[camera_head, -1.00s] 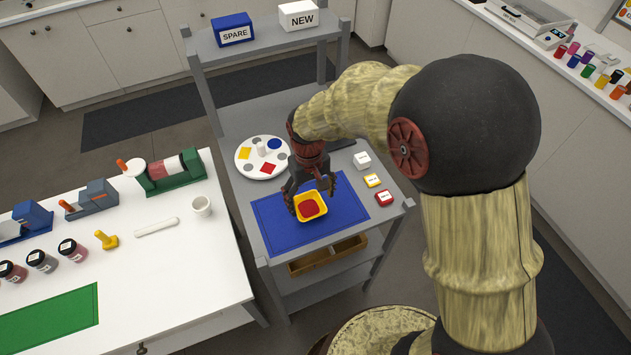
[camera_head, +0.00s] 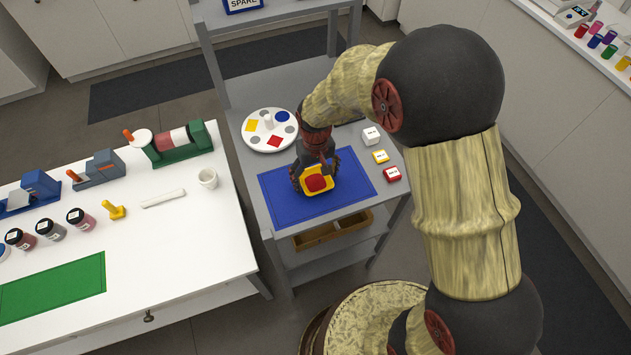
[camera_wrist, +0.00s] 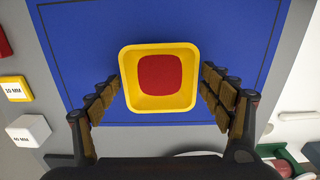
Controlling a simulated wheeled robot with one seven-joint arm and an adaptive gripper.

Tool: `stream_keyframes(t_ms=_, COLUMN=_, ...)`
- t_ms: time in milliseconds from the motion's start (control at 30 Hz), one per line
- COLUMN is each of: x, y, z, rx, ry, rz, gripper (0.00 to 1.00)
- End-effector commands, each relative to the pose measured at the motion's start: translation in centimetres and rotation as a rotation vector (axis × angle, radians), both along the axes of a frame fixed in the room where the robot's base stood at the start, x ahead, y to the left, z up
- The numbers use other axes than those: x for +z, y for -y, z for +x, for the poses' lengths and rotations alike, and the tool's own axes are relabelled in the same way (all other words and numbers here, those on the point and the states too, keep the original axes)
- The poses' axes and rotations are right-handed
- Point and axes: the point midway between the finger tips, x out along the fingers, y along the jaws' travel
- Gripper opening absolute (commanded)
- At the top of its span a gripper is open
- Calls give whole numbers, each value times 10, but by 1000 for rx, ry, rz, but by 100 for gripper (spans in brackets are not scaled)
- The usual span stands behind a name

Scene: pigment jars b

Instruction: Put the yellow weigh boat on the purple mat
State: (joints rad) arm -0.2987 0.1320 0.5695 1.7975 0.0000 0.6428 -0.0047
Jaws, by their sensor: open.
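The yellow weigh boat (camera_head: 317,181) is a square dish with red contents, lying on a blue mat (camera_head: 278,200) on the grey bench. In the wrist view the boat (camera_wrist: 159,100) is in the middle, with the blue mat (camera_wrist: 200,20) around it. My gripper (camera_head: 316,176) is over the boat. In the wrist view my gripper (camera_wrist: 162,98) is open, one finger on each side of the boat with a gap on both sides. I see no purple mat in either view.
A round white palette (camera_head: 269,141) stands behind the mat. White, yellow and red blocks (camera_head: 381,157) stand to its right.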

Motion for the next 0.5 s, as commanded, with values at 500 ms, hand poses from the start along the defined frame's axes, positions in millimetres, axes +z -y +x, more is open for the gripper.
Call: stream_keyframes(t_ms=500, x=1, y=0, z=0, rx=0, ry=0, rz=0, gripper=56)
